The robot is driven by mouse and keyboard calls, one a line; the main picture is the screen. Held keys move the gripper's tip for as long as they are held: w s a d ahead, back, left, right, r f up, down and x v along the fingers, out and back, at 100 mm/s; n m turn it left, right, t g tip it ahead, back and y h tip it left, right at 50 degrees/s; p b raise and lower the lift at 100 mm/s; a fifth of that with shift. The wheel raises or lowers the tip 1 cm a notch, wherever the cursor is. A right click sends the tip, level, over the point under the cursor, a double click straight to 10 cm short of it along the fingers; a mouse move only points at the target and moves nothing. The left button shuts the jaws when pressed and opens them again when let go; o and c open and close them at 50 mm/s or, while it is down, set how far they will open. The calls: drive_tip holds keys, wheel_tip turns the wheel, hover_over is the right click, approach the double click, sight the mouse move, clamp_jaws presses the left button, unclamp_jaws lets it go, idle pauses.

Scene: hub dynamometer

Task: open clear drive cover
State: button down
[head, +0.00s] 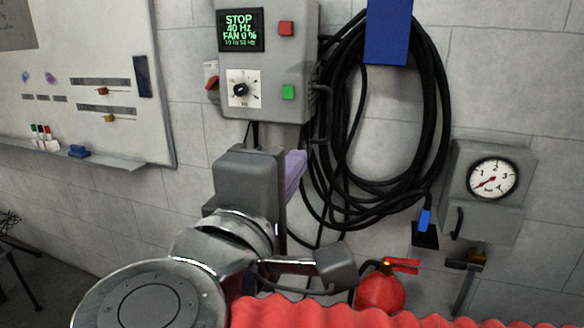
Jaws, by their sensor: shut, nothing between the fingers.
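The grey drive box (265,108) hangs on the wall at top centre. Its green display (240,30) reads STOP and 40 Hz. Below it is a black knob on a white plate (244,90). A black handle-like loop (325,100) shows at the box's right edge. I cannot make out the clear cover's pane or whether it is open.
A pale violet piece (296,172) shows partly behind my arm. Coiled black hose (435,100) hangs right of the box under a blue bracket (388,32). A pressure gauge (491,178) is further right. A red extinguisher (380,292) stands below. A whiteboard (95,90) is left.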

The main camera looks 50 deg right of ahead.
drive_tip(key=shift+s+a, duration=0.15)
drive_tip(key=shift+a, duration=0.1)
idle(0.7)
drive_tip(key=w+a+f+m+y, duration=0.1)
drive_tip(key=w+a+f+y, duration=0.2)
drive_tip(key=f, duration=0.7)
drive_tip(key=w+a+f+m+y, duration=0.1)
drive_tip(key=w+a+f+y, duration=0.3)
drive_tip(key=a+f+y, duration=0.4)
drive_tip(key=w+a+f+m+y, duration=0.2)
drive_tip(key=w+a+f+y, duration=0.2)
drive_tip(key=f, duration=0.8)
drive_tip(key=a+y, duration=0.2)
drive_tip(key=a, duration=0.1)
drive_tip(key=shift+w, duration=0.2)
